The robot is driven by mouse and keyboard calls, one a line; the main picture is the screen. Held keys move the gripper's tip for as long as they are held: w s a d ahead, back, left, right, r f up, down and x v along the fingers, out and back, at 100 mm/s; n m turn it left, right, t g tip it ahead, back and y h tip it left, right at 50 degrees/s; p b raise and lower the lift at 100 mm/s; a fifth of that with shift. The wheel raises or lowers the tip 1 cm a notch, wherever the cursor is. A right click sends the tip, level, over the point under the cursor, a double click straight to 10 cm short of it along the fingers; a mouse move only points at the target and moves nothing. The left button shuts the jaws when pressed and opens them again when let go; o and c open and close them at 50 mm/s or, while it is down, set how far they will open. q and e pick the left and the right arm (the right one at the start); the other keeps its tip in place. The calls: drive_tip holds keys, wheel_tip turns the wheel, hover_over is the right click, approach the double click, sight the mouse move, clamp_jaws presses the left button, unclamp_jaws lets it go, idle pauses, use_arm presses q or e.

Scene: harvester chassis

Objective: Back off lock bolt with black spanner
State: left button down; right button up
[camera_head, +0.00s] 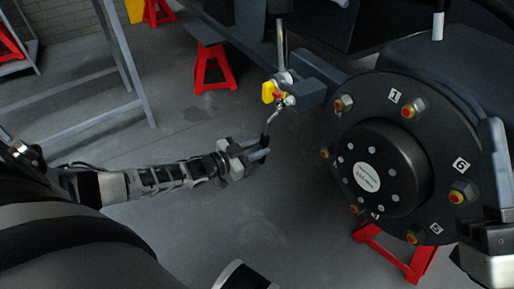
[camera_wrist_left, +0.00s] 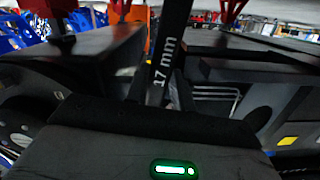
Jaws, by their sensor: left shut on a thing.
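My left gripper (camera_head: 256,155) is shut on the black spanner (camera_head: 266,138), which rises from the fingers toward the bolt area. In the left wrist view the spanner (camera_wrist_left: 168,62) carries the marking "17 mm" and runs away between the fingers. The likely lock bolt (camera_head: 289,101) is a small metal piece beside a yellow tab (camera_head: 268,92) and a red part, at the end of a grey bar. The spanner's far end is close to it; I cannot tell whether it is seated. A grey and white part at the right edge looks like my right gripper (camera_head: 490,205); its fingers are unclear.
A black hub (camera_head: 397,168) with numbered tags and several red-and-yellow-capped nuts stands at right. Red stands (camera_head: 213,72) and (camera_head: 395,255) are behind and below it. A grey frame (camera_head: 125,55) stands at left. The floor (camera_head: 185,125) between is clear.

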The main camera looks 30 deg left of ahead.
use_arm(q)
drive_tip(key=shift+w+r, duration=0.1)
drive_tip(key=shift+w, duration=0.05)
drive_tip(key=shift+x, duration=0.9)
drive_tip(key=shift+r, duration=0.1)
drive_tip(key=shift+d, duration=0.2)
drive_tip(key=shift+s+d+n, duration=0.25)
drive_tip(key=shift+d+n, duration=0.15)
drive_tip(key=shift+d, duration=0.1)
drive_tip(key=shift+s+d+n+p, duration=0.35)
drive_tip(key=shift+d+n+p, duration=0.2)
drive_tip(key=shift+d, duration=0.2)
